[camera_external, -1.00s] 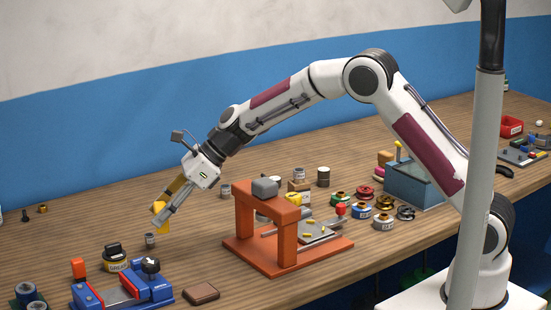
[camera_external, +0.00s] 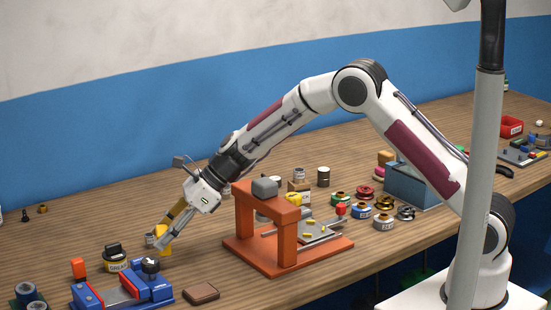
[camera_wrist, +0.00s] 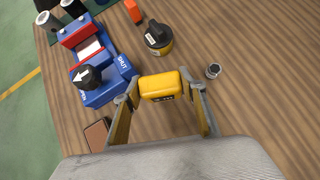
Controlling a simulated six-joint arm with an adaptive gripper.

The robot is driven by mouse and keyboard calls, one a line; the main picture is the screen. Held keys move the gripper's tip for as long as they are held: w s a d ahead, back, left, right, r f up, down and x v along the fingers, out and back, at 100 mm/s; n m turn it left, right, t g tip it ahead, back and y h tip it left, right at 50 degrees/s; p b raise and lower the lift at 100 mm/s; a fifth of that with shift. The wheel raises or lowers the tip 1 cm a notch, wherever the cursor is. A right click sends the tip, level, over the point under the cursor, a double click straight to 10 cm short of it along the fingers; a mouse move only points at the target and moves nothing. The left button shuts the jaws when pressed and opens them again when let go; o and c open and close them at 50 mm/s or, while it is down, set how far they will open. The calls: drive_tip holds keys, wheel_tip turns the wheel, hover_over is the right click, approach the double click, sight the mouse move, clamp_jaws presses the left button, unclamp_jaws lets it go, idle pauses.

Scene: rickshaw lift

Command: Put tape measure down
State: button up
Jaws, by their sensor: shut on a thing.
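The tape measure is a small yellow block with dark marks. In the external view the tape measure (camera_external: 164,238) is low over the bench, between the fingers of my gripper (camera_external: 167,243). In the wrist view the tape measure (camera_wrist: 160,86) sits between the two fingertips of my gripper (camera_wrist: 162,92), which is shut on it. Its underside is hidden, so I cannot tell whether it touches the wood.
A blue vise (camera_wrist: 100,60), a black-lidded grease tin (camera_wrist: 158,36), a small grey cylinder (camera_wrist: 213,71) and a brown block (camera_wrist: 97,133) lie around it. An orange press frame (camera_external: 285,240) stands to the right. Bare bench (camera_wrist: 250,70) lies right in the wrist view.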

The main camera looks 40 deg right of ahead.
idle(0.3)
drive_tip(key=shift+f, duration=1.9)
drive_tip(key=shift+f, duration=0.15)
drive_tip(key=o, duration=1.2)
drive_tip(key=shift+d+r, duration=0.1)
drive_tip(key=shift+r, duration=0.15)
drive_tip(key=v, duration=0.7)
drive_tip(key=shift+d, duration=0.1)
